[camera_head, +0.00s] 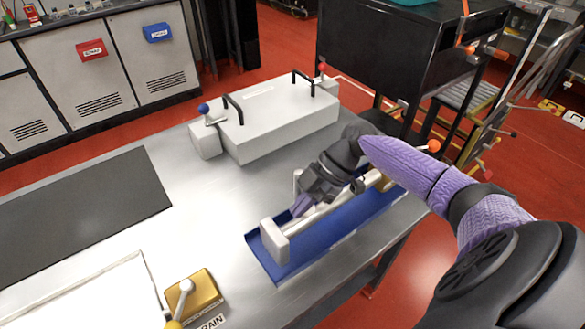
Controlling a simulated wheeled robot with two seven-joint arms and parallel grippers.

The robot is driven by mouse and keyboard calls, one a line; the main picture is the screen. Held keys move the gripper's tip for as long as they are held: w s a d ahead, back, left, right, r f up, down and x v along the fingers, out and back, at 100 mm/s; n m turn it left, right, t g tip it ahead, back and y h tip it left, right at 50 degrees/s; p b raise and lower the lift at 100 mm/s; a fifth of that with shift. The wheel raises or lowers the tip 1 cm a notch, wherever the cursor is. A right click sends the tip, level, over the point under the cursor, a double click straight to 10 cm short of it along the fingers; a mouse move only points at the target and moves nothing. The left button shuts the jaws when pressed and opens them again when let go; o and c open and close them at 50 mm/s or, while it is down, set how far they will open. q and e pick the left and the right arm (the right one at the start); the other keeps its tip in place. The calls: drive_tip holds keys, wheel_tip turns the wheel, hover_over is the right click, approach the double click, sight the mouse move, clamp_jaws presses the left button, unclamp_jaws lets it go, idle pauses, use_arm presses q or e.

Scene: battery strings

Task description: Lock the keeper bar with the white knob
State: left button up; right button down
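A pale round bar (312,218) lies lengthwise in a blue tray (345,225) on the metal table, with a light grey end block (273,241) at its near end. My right gripper (303,205) is at the bar, over its near half, and hides part of it. Whether its fingers close on the bar or on something beside it cannot be seen. A small whitish piece (297,180) shows just left of the gripper; I cannot tell if it is a knob. A gold block (203,292) at the table's front carries a lever with a white knob (186,285). My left gripper is not in view.
A large light grey box (285,120) with black handles stands behind the tray, with a blue-knobbed lever (204,108) at its left and a red-knobbed one (322,68) at its right. A dark mat (80,205) lies left. Bare table (205,225) lies between.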

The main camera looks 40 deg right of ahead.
drive_tip(key=shift+s+d+n+g, duration=0.5)
drive_tip(key=shift+d+n, duration=0.2)
drive_tip(key=shift+s+d+b, duration=0.2)
drive_tip(key=shift+d+b, duration=0.05)
drive_tip(key=shift+b, duration=0.1)
drive_tip(key=shift+s+d, duration=0.1)
drive_tip(key=shift+d, duration=0.05)
drive_tip(key=a+r+p, duration=0.2)
drive_tip(key=a+p, duration=0.1)
drive_tip(key=shift+r, duration=0.25)
drive_tip(key=v, duration=0.8)
